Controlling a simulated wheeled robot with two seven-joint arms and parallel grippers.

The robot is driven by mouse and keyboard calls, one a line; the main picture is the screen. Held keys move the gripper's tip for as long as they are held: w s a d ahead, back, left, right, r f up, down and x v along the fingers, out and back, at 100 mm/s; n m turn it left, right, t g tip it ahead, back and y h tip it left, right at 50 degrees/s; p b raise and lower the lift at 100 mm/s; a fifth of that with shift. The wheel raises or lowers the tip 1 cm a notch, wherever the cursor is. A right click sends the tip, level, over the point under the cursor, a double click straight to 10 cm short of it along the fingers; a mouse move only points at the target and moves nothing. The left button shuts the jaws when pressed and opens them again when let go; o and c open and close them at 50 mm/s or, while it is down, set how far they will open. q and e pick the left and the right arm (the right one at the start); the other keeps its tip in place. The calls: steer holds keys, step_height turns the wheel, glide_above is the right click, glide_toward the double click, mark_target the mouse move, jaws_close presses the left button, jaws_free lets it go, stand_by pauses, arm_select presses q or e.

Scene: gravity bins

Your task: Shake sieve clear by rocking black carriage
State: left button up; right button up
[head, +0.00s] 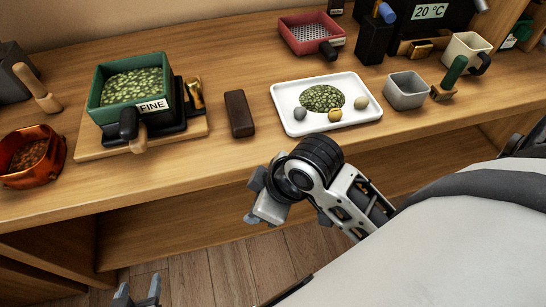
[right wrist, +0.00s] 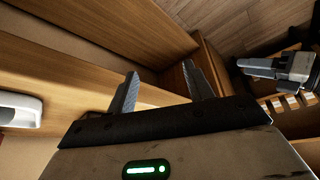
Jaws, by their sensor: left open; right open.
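The green sieve box (head: 160,75), labelled FINE and full of green granules, sits in the black carriage (head: 172,135) on a wooden base board (head: 95,148) at the left of the counter. A black knob (head: 128,122) and a wooden handle (head: 138,143) stick out at its front; a brass piece (head: 195,93) stands at its right. My left gripper (head: 138,290) is open and empty, low at the bottom edge in the head view, well apart from the carriage. My right gripper (right wrist: 160,76) is open and empty in the right wrist view, in front of wooden shelving.
A white tray (head: 290,128) holds a green granule pile and several small round pieces. A dark block (head: 239,114) stands between it and the carriage. A copper pot (head: 50,177), a red sieve (head: 300,47) and a grey cup (head: 406,92) also stand on the counter.

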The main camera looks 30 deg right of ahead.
steer(key=shift+s+d+f+m+h, duration=0.25)
steer(key=shift+s+d+f+m, duration=0.15)
steer(key=shift+d+m, duration=0.2)
steer(key=shift+s+d+f+m+h, duration=0.25)
steer(key=shift+d+f+m, duration=0.2)
steer(key=shift+m, duration=0.15)
steer(key=shift+r, duration=0.15)
